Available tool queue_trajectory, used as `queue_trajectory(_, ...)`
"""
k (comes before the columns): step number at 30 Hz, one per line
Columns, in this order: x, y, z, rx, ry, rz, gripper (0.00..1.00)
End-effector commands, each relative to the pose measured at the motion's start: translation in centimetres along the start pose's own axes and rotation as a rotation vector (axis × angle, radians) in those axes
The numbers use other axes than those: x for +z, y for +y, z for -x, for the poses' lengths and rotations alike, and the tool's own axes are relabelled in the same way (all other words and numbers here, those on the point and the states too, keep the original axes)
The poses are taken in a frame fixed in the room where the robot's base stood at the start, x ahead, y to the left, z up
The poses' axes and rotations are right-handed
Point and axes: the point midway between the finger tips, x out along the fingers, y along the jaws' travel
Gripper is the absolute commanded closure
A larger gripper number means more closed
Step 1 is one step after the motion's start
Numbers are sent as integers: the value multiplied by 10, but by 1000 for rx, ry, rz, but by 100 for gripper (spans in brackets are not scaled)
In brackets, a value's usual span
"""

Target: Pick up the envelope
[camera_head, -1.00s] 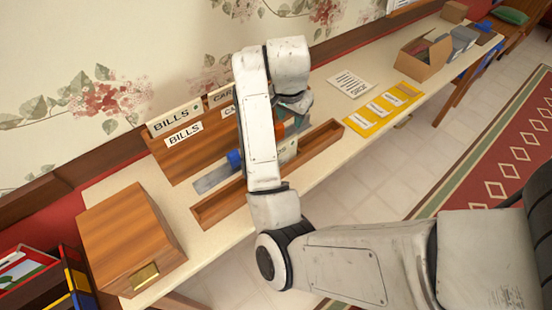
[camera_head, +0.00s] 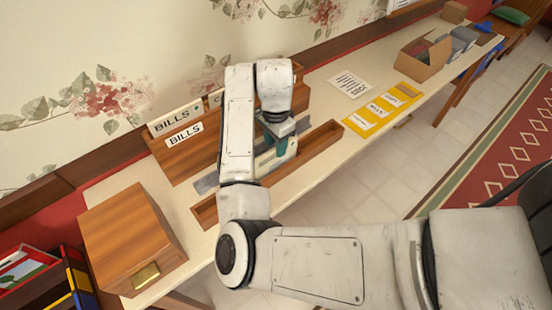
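I cannot make out for certain which thing is the envelope. A pale flat piece (camera_head: 265,160) shows in the wooden desk sorter (camera_head: 205,155), partly hidden by my arm. My gripper (camera_head: 282,146) points down over the sorter, right beside this piece. Its teal end is small and partly covered by the wrist, so I cannot tell whether its fingers are open, shut or touching anything. The sorter has upright label cards, one reading BILLS (camera_head: 184,134). Its other labels are mostly hidden behind my arm.
A wooden box (camera_head: 130,235) stands at the left of the narrow table. A printed sheet (camera_head: 350,84) and a yellow sheet with white labels (camera_head: 383,108) lie to the right. A cardboard box (camera_head: 424,58) stands farther along. The wall is close behind the sorter.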

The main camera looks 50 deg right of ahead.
Motion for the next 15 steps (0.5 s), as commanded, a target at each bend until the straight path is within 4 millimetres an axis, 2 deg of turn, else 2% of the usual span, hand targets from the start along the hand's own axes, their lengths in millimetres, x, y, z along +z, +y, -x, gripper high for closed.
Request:
queue_trajectory(5, 4, 8, -24, 4, 1, 3, 61)
queue_trajectory(9, 3, 6, -40, 1, 0, 3, 61)
queue_trajectory(15, 3, 6, -45, -1, 0, 1, 61)
